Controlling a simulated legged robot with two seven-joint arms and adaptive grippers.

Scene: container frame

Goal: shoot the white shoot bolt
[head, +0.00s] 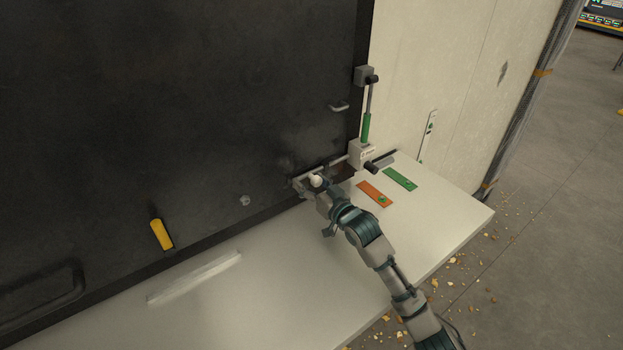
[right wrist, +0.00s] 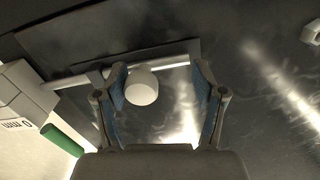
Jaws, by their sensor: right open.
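The white shoot bolt's knob (head: 316,181) shows in the head view on the dark panel, low and near its right edge. In the right wrist view the round white knob (right wrist: 141,86) lies between the two fingers, nearer the left one, on a pale horizontal rod (right wrist: 172,62). My right gripper (head: 318,190) is at the knob in the head view. In the right wrist view my right gripper (right wrist: 160,92) is open, its blue-padded fingers on either side of the knob. I cannot tell whether the left finger touches it. My left gripper is not in view.
A grey block (head: 361,154) and a green-handled vertical rod (head: 366,128) stand right of the knob. Orange (head: 374,194) and green (head: 400,179) plates lie on the pale ledge (head: 300,290). A yellow handle (head: 161,234) is on the dark panel (head: 180,100) at left.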

